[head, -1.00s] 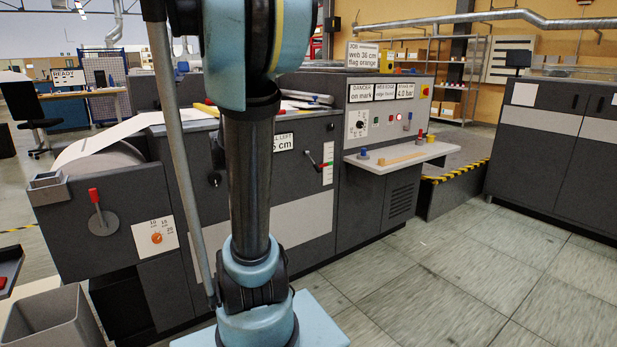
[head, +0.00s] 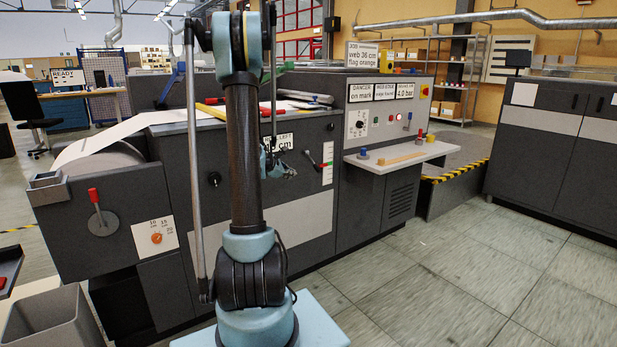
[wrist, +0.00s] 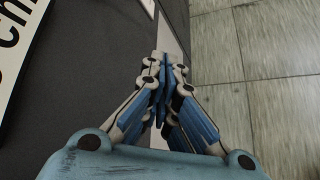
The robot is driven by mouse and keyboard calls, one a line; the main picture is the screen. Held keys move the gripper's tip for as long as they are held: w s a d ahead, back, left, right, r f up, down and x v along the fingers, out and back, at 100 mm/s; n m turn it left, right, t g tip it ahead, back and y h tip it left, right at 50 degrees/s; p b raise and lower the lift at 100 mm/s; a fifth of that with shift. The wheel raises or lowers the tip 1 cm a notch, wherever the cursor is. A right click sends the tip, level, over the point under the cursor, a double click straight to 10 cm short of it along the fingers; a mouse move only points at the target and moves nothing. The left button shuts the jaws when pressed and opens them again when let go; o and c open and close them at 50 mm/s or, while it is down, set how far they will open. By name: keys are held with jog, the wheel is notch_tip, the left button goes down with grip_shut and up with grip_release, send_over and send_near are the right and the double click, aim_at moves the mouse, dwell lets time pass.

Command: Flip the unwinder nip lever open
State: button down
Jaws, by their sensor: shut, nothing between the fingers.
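A lever with a red grip (head: 94,195) stands nearly upright on a round grey disc on the dark unwinder cabinet (head: 60,230), below the paper roll (head: 100,160), at the left of the head view. My gripper (head: 288,170) is in front of the machine's middle section, well to the right of that lever. In the wrist view my gripper (wrist: 163,68) has its fingers together with nothing between them. The lever is not in the wrist view.
An orange knob (head: 156,238) with a scale sits right of the lever. A second small lever (head: 312,160) is on the middle cabinet. A grey bin (head: 50,320) stands at the lower left. The tiled floor (head: 430,280) at right is clear.

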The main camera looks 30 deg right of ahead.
jog(key=d, duration=0.1)
jog(key=w+d+f, duration=0.1)
jog(key=d+n, duration=0.1)
jog(key=shift+w+d+f+h, duration=0.1)
jog(key=shift+w+f+h, duration=0.15)
jog(key=shift+f+h, duration=0.15)
jog(key=w+d+f, duration=0.1)
jog(key=d, duration=0.8)
jog(key=shift+w+f, duration=0.25)
jog(key=shift+w, duration=0.05)
jog(key=shift+d, duration=0.1)
dwell(0.6)
jog(key=shift+s+r+n, duration=0.2)
jog(key=shift+r+n, duration=0.1)
jog(key=shift+n, duration=0.1)
